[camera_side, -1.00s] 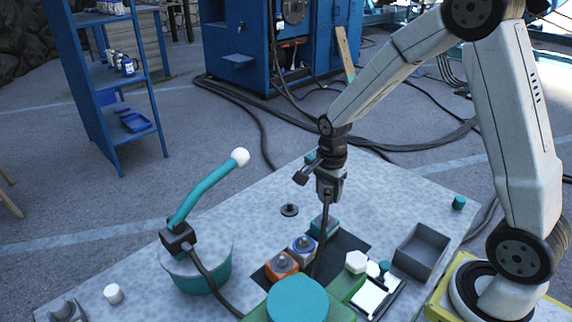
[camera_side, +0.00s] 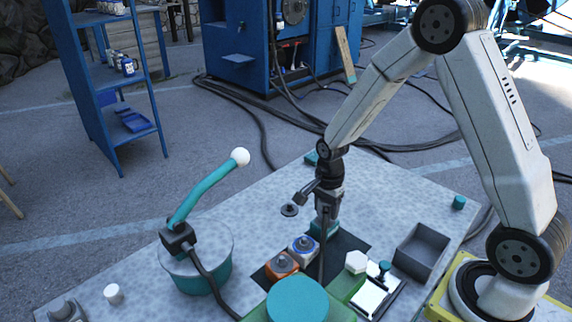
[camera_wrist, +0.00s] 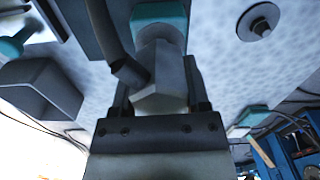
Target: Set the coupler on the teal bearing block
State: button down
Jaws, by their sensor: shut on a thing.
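My gripper (camera_side: 327,208) points down over the teal bearing block (camera_side: 325,228), the rear one in a row of blocks on a dark mat. It is shut on the coupler, whose grey faceted body (camera_wrist: 163,88) shows between the fingers in the wrist view, with a black cable at its side. The teal block (camera_wrist: 160,13) shows just beyond the coupler there. In the side view the coupler is mostly hidden by the gripper and cable. I cannot tell whether the coupler touches the block.
An orange block (camera_side: 281,265) and a blue-and-white block (camera_side: 303,248) stand in front of the teal one. A teal drum (camera_side: 205,279) with a curved arm stands at left. The table behind is mostly clear.

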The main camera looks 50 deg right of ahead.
jog(key=shift+f, duration=0.6)
grip_release()
dwell(0.3)
jog(key=shift+r, duration=3.85)
